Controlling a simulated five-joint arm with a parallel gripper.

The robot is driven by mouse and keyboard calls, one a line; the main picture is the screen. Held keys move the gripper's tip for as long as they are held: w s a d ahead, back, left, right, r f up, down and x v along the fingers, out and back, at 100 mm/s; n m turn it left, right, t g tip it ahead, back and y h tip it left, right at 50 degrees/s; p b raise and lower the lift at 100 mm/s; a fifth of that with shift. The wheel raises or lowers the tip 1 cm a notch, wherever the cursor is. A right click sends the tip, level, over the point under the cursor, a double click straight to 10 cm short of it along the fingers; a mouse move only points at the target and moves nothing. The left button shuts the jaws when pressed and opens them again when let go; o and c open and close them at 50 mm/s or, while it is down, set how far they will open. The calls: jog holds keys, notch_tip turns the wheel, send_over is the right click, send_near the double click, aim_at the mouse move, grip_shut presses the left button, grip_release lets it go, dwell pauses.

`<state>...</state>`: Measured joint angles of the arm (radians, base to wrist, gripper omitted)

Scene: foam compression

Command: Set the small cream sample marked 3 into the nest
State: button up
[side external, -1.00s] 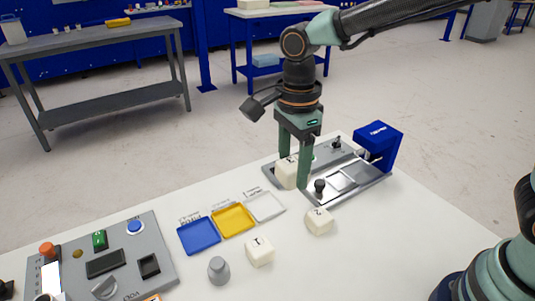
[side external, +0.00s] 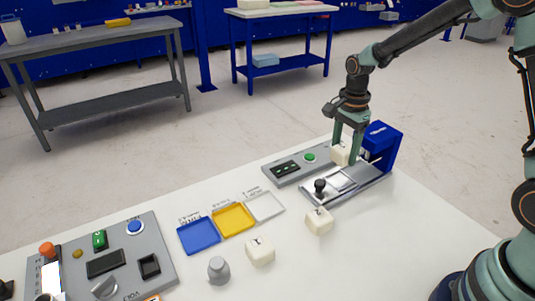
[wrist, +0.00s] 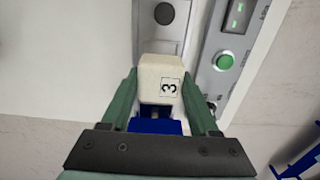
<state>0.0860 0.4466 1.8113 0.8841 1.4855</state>
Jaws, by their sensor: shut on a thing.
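The small cream sample marked 3 (wrist: 158,80) is between the two green fingers of my gripper (wrist: 160,100) in the wrist view, its label facing the camera. In the side view my gripper (side external: 348,153) is shut on this sample (side external: 340,156) and holds it over the metal fixture (side external: 318,196), towards its blue end. A bright square plate, which looks like the nest (side external: 343,179), sits midway along the fixture, in front of the held sample. I cannot tell how high the sample is above the fixture.
The blue press head (side external: 383,142) stands close to the right of my gripper. A black knob (side external: 320,186) rises from the fixture's near end. Cream samples marked 2 (side external: 319,221) and 1 (side external: 260,251) stand on the white table. A grey panel with a green button (side external: 310,157) lies behind the fixture.

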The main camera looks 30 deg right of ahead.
aim_at(347, 148)
jog(key=shift+d+f, duration=0.25)
jog(key=shift+f, duration=2.75)
jog(key=shift+f, duration=0.55)
jog(key=o, duration=1.4)
notch_tip(347, 148, up, 12)
jog(key=shift+r, duration=0.1)
